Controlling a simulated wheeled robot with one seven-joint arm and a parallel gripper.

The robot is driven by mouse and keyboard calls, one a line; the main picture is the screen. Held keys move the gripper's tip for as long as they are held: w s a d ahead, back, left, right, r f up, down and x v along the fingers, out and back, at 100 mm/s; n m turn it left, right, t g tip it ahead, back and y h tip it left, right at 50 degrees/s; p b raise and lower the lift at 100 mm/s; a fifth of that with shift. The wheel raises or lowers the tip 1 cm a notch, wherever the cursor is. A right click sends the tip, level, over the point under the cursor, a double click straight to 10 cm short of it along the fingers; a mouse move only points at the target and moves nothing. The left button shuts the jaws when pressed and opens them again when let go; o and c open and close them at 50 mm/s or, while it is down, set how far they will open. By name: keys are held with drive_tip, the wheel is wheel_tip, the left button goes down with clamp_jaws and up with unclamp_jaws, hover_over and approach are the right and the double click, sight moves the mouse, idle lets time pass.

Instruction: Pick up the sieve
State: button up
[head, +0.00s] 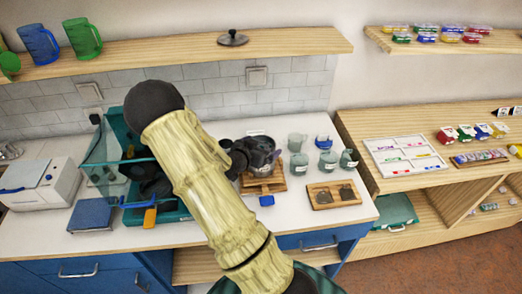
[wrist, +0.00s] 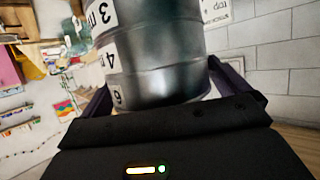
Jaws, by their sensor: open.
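The sieve (wrist: 165,55) looks like a shiny metal stack of rings with white labels reading "3 m", "4" and "6". It fills the middle of the wrist view, and its top is cut off by the frame. My gripper (wrist: 165,92) is open, with one dark finger on each side of the sieve's lower part. I cannot tell whether either finger touches it. In the head view, my gripper (head: 256,160) is above a small wooden stand (head: 264,185) on the counter, and it and my arm mostly hide the sieve there.
A wooden tray (head: 322,204) with two dark pieces and several grey-green jars (head: 327,162) stand close on the right. A teal bin (head: 170,216) with dark things and a blue scale (head: 91,214) are on the left. A shelf (head: 200,53) runs above the counter.

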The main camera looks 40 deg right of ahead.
drive_tip(key=c, duration=0.7)
wheel_tip(320, 180, up, 10)
idle(0.4)
idle(0.5)
